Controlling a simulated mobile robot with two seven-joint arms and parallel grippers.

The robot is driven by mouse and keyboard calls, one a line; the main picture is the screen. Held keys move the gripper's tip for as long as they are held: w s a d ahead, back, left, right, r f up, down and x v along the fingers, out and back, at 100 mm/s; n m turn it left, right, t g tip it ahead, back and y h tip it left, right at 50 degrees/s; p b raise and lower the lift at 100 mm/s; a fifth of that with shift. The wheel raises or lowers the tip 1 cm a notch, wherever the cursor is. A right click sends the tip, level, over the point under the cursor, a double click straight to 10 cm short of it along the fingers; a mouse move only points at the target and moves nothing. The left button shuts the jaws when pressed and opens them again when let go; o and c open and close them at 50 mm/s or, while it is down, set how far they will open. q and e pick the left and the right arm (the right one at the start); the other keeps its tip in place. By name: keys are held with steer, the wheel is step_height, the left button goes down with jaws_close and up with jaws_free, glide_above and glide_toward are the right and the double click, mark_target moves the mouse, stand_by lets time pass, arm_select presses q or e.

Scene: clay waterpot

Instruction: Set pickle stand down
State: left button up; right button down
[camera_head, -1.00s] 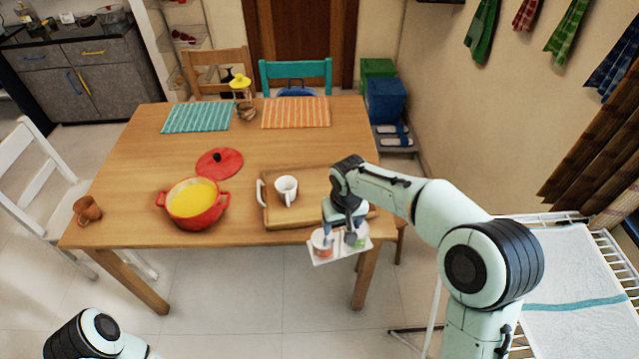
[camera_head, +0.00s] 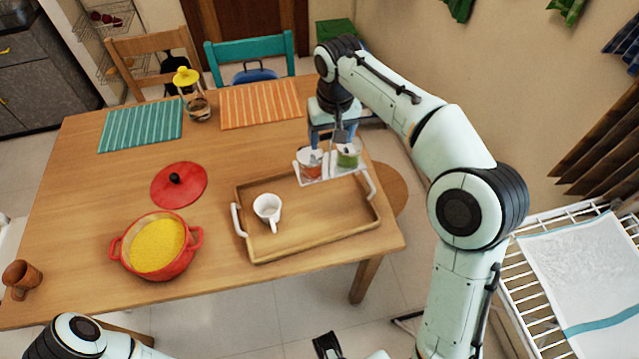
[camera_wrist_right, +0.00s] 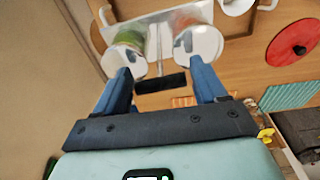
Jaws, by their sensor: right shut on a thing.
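The pickle stand (camera_head: 328,171) is a small white tray with two jars, one with orange contents (camera_head: 310,163) and one with green (camera_head: 348,157). My right gripper (camera_head: 338,136) is shut on it from above. The stand appears level, over the back right rim of the wooden tray (camera_head: 320,232); I cannot tell whether it touches. In the right wrist view, the stand (camera_wrist_right: 158,28) shows between and beyond the blue fingers (camera_wrist_right: 162,80), with the jar tops close to them.
A white cup (camera_head: 267,207) stands in the wooden tray's left half; its right half is clear. A red pot (camera_head: 157,246) and red lid (camera_head: 179,185) are left of it. Orange (camera_head: 261,103) and teal (camera_head: 140,126) placemats and a yellow-topped jar (camera_head: 188,85) are behind.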

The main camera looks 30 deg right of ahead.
mark_target(331, 170)
step_height(331, 170, down, 16)
steer(key=b, duration=0.2)
steer(key=shift+r, duration=0.15)
steer(key=shift+f+b, duration=0.2)
steer(key=shift+b, duration=0.15)
steer(key=shift+c, duration=0.3)
jaws_free()
steer(key=r, duration=0.4)
steer(key=s+r+p, duration=0.1)
steer(key=r, duration=0.3)
steer(key=r+p, duration=0.1)
steer(key=r, duration=0.3)
steer(key=shift+s+a+r, duration=0.1)
steer(key=shift+s+a, duration=0.05)
steer(key=shift+s, duration=0.05)
